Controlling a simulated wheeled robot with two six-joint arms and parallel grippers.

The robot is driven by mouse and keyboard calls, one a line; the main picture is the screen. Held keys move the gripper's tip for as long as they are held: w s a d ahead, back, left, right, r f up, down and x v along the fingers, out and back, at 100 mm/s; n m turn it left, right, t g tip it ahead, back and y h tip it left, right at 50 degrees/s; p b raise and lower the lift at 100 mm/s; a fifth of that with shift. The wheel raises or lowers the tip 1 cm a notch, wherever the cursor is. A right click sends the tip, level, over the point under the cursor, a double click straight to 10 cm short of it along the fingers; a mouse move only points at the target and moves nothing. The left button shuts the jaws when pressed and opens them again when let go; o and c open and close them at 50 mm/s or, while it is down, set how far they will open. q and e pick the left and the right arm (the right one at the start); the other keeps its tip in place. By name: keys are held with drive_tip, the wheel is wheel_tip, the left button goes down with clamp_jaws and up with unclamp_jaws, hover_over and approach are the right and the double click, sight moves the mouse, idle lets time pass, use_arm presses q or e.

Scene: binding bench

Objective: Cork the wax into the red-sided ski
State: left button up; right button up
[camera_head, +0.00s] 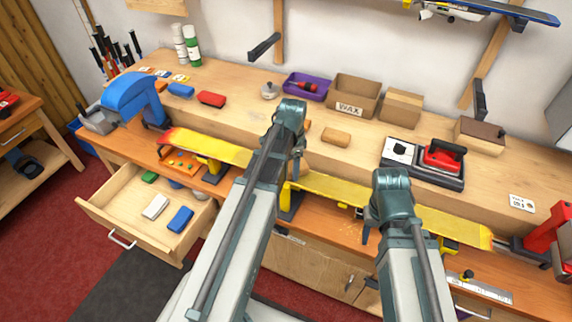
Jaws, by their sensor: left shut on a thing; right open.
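The ski (340,189) lies yellow base up along the bench front, its red tip (175,138) at the left. My arms hide parts of it. My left gripper (297,172) points down at the middle of the ski. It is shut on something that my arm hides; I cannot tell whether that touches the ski. My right gripper (366,234) is open, low at the ski's front edge, right of the left one. A tan, cork-like block (335,136) lies on the bench behind the ski. I cannot make out wax on the base.
An open drawer (128,226) with several coloured blocks juts out at the left. A blue clamp-like device (132,95) stands near the ski tip. Behind the ski are a box marked WAX (349,109) and a red iron (444,155). A red vise (548,232) stands far right.

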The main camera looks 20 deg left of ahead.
sight(302, 170)
use_arm(q)
drive_tip(key=shift+d, duration=0.15)
drive_tip(key=shift+s+d+f, duration=0.1)
drive_tip(key=shift+d+f, duration=0.05)
drive_tip(key=shift+d, duration=1.55)
drive_tip(key=shift+d, duration=1.7)
wheel_tip(302, 170, up, 6)
drive_tip(key=p, duration=0.6)
wheel_tip(302, 170, up, 3)
drive_tip(key=p, duration=0.3)
